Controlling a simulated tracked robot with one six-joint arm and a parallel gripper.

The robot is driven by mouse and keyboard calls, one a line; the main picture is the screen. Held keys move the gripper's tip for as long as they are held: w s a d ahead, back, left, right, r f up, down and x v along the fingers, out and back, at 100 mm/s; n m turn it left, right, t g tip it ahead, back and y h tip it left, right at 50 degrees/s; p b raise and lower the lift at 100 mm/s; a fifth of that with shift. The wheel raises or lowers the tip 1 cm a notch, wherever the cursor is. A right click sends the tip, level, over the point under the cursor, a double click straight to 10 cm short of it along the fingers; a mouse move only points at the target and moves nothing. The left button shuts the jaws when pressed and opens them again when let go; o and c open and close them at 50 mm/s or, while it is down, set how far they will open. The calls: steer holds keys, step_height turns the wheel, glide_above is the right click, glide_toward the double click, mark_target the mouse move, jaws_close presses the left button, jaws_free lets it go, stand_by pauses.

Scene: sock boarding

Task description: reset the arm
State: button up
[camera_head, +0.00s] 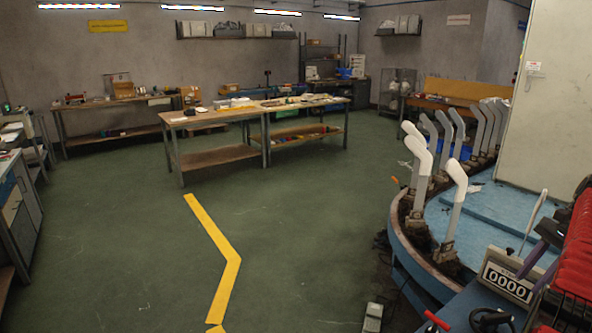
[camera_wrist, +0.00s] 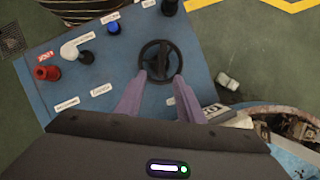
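My gripper (camera_wrist: 159,78) shows in the wrist view with two purple fingers standing apart and nothing held between them. It is above a blue control panel (camera_wrist: 120,58), and the fingertips point at a black handwheel (camera_wrist: 156,61). I cannot tell whether they touch the wheel. In the head view part of my arm and gripper shows at the right edge, over the panel. The handwheel (camera_head: 490,319) also shows there at the bottom, partly cut off, below a counter (camera_head: 508,281) reading 0000.
The panel carries a red knob (camera_wrist: 47,73), a white knob (camera_wrist: 69,50) and a blue button (camera_wrist: 114,28). A round blue machine (camera_head: 415,262) with several upright white sock forms (camera_head: 455,205) stands beside it. Green floor with a yellow line (camera_head: 226,275) lies open at the left.

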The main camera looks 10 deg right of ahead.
step_height(320, 180, down, 7)
steer(key=w+d+n+h, duration=0.1)
steer(key=d+n, duration=0.1)
steer(key=w+a+r+n+h, duration=0.1)
steer(key=a+r+n, duration=0.2)
steer(key=a, duration=0.6)
steer(key=w+a+r+n+h, duration=0.1)
steer(key=a+r+n, duration=0.15)
steer(key=a, duration=0.65)
steer(key=w+a+r+n+h, duration=0.1)
steer(key=a+r+n, duration=0.15)
steer(key=a, duration=0.65)
steer(key=s+a+r+n+t, duration=0.1)
steer(key=s+a+n, duration=0.2)
steer(key=a, duration=0.7)
steer(key=s+a+r+n+t, duration=0.2)
steer(key=s+a+n, duration=0.1)
steer(key=s+a, duration=0.5)
steer(key=s+a+r+n+t, duration=0.2)
steer(key=s+a, duration=0.3)
steer(key=a, duration=0.8)
steer(key=shift+s+n+h, duration=0.3)
steer(key=shift+s+n, duration=0.05)
steer(key=shift+n, duration=0.35)
